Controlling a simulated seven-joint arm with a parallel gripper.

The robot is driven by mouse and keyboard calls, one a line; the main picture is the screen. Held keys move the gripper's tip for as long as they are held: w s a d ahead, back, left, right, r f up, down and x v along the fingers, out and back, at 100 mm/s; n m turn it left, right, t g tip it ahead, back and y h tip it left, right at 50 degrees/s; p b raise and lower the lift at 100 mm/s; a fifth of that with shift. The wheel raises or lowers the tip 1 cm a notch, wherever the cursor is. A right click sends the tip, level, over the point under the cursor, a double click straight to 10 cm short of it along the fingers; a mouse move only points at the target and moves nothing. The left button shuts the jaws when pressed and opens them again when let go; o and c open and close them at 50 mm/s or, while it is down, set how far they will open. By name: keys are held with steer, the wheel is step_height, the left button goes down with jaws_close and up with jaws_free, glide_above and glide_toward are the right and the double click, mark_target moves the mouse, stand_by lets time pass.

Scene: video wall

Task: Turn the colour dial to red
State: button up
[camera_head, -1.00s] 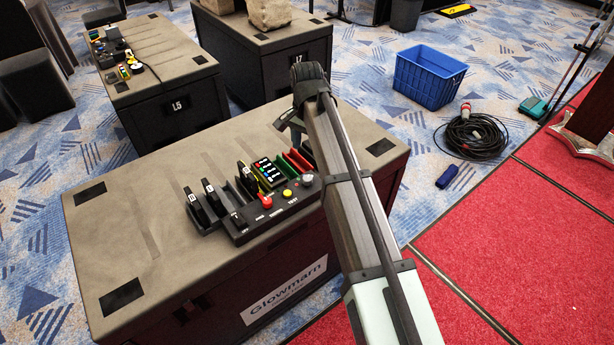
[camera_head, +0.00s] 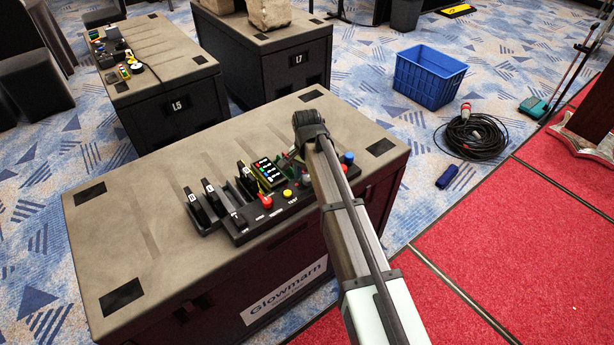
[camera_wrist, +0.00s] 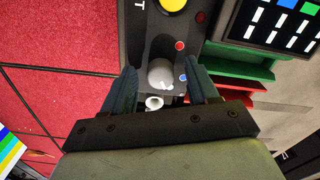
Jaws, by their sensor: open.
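The colour dial (camera_wrist: 160,73) is a grey round knob on the dark control panel (camera_head: 270,217). In the wrist view it lies between the open fingers of my gripper (camera_wrist: 161,88), with no clear contact on either side. A red dot (camera_wrist: 180,45) and a blue dot (camera_wrist: 183,77) are beside it. A small white mark on the dial's lower right edge lies closer to the blue dot than the red one. In the head view my arm hides the dial and most of the gripper. A blue round piece (camera_head: 347,158) stands just right of my arm.
A yellow button (camera_head: 287,193) and a red one (camera_head: 266,200) sit on the panel near the dial. Black sliders (camera_head: 213,197), a small screen (camera_head: 269,171) and green and red racks (camera_wrist: 240,62) are close by. The case top (camera_head: 150,200) is clear to the left.

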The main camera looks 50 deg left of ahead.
steer(key=shift+f, duration=0.1)
steer(key=shift+c, duration=0.3)
steer(key=c, duration=1)
steer(key=n, duration=0.5)
steer(key=shift+n, duration=0.3)
steer(key=n, duration=0.6)
steer(key=shift+w+d, duration=0.1)
steer(key=n, duration=0.6)
steer(key=shift+w+n, duration=0.1)
steer(key=shift+n, duration=0.2)
steer(key=n, duration=0.5)
steer(key=shift+n, duration=0.4)
